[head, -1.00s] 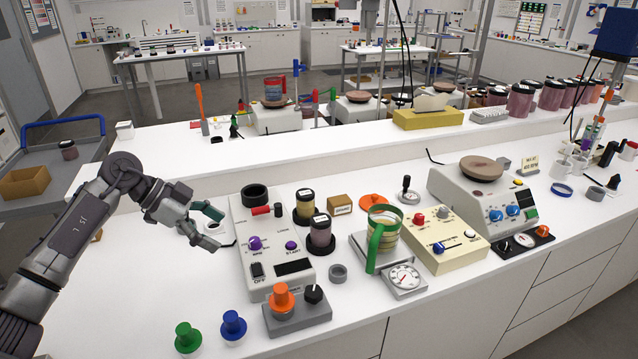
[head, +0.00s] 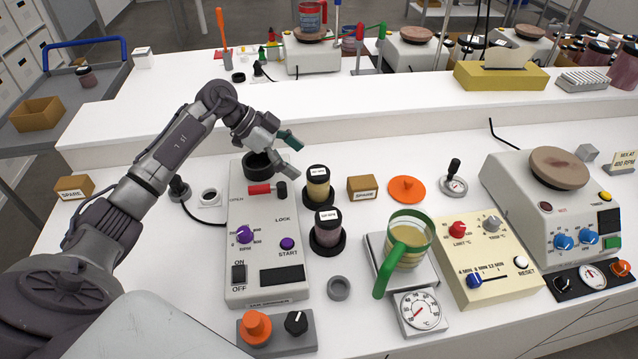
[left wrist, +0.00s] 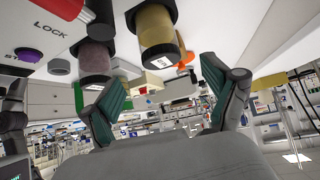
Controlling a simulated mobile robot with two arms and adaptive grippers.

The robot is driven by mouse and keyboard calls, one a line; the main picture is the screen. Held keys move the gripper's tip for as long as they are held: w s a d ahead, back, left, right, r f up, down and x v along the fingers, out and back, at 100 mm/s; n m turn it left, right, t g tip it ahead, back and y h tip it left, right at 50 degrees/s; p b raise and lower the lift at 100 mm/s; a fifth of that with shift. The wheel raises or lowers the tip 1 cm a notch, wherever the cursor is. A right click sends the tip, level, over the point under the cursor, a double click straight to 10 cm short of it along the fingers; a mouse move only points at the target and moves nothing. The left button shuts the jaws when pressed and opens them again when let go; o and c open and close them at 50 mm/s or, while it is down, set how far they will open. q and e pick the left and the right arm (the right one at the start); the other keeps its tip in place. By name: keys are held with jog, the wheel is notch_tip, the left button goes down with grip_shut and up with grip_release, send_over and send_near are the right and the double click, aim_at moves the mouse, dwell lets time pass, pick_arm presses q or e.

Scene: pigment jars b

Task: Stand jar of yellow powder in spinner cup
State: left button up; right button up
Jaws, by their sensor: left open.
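The jar of yellow powder (head: 318,186) stands upright in a black ring holder, with a dark lid; it also shows in the left wrist view (left wrist: 155,27), ahead of the fingers. The spinner cup (head: 256,166), a black round cup, sits at the back of the grey spinner machine (head: 268,221) and looks empty, though the gripper partly covers it. My left gripper (head: 292,155) is open and empty, beside the cup and a little left of the yellow jar, apart from it. Its two teal-padded fingers show in the left wrist view (left wrist: 165,95). My right gripper is out of view.
A jar of purple-brown powder (head: 327,228) stands in a black holder just in front of the yellow one. A small cardboard box (head: 362,188) and an orange disc (head: 407,190) lie to the right. A red-handled latch (head: 262,189) is on the spinner.

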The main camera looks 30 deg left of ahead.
aim_at(317, 171)
pick_arm(q)
jog(key=shift+x, duration=1.05)
jog(key=shift+w+d+f, duration=0.1)
jog(key=shift+w+d, duration=0.05)
jog(key=shift+w, duration=0.1)
jog(key=p+x, duration=0.2)
jog(key=x, duration=0.2)
jog(key=shift+d, duration=0.35)
jog(key=shift+w+d+f, duration=0.1)
jog(key=shift+d+f, duration=0.05)
jog(key=shift+f, duration=0.05)
grip_shut()
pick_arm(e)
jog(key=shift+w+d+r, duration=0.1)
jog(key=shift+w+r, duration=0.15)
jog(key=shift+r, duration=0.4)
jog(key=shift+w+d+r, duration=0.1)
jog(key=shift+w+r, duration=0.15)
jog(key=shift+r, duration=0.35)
